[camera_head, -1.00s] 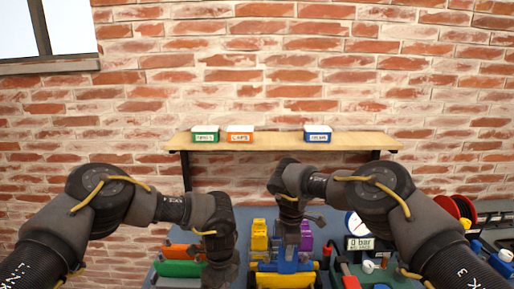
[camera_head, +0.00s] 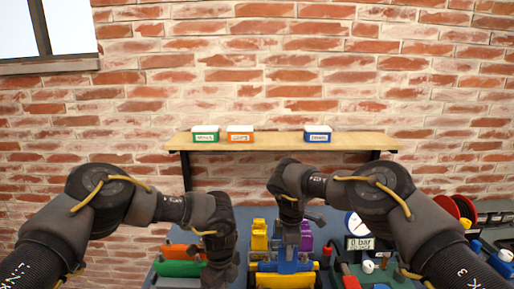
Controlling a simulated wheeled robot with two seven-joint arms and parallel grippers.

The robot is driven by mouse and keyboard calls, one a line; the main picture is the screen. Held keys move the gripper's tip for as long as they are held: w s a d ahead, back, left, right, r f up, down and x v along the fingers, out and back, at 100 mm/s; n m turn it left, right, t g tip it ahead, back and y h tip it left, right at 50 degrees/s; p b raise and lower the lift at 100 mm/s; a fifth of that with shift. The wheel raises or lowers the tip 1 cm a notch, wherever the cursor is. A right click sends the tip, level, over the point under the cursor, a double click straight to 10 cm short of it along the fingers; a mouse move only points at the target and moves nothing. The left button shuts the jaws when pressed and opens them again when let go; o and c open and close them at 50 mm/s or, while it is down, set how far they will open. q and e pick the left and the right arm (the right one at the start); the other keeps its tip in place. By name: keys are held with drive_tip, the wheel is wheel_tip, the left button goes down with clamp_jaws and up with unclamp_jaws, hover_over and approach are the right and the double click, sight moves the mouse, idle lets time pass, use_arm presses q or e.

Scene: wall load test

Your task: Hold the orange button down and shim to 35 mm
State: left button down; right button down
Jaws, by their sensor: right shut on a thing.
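My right gripper (camera_head: 290,240) points down over the bench at centre. It is shut on a blue part (camera_head: 287,262) that stands above a yellow body; the exact grip is hard to see. Yellow blocks (camera_head: 259,235) stand just left of it, and a purple block (camera_head: 306,236) just right, partly hidden. My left gripper (camera_head: 221,272) hangs low in front of the bench items at left; its fingers are too dark to read. An orange piece (camera_head: 180,251) lies behind a green one (camera_head: 178,268) at left. I cannot make out which thing is the orange button.
A gauge (camera_head: 354,224) and a display (camera_head: 359,243) reading 0 bar stand right of centre. A wooden shelf (camera_head: 280,143) on the brick wall holds green, orange and blue labelled boxes. Red reels (camera_head: 464,208) stand at far right. The bench is crowded.

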use_arm(q)
drive_tip(key=shift+f, duration=0.1)
idle(0.6)
drive_tip(key=shift+f, duration=2.05)
use_arm(e)
drive_tip(key=shift+f, duration=0.3)
use_arm(q)
drive_tip(key=shift+s, duration=0.1)
use_arm(e)
drive_tip(key=shift+f, duration=1.2)
drive_tip(key=shift+f, duration=0.35)
drive_tip(key=shift+f, duration=0.55)
drive_tip(key=shift+f, duration=0.1)
